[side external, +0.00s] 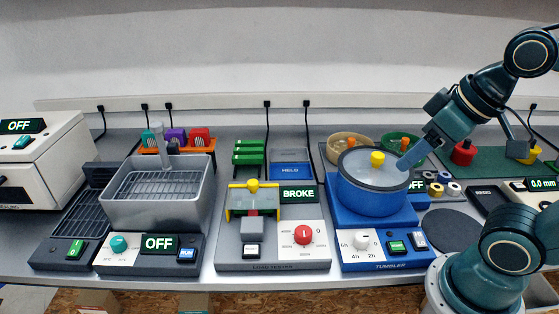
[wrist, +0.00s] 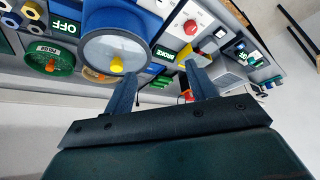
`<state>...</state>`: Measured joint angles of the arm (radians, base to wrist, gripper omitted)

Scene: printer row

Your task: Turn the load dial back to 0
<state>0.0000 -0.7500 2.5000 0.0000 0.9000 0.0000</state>
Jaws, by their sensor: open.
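The load dial is a red knob (side external: 305,235) on the white front panel of the line tester (side external: 272,262). A 0 is printed at its upper right and other marks run around it. The tester's display (side external: 299,195) reads BROKE. In the wrist view the red dial (wrist: 190,27) shows at the top, beyond the fingers. My gripper (side external: 406,164) is open above the right side of the tumbler, away from the dial. Its two fingers (wrist: 160,78) show apart and empty in the wrist view.
The blue tumbler (side external: 375,208) with a glass lid and yellow knob stands right of the tester. A metal basket (side external: 160,195) stands left of it. The bench front edge lies close before the dial.

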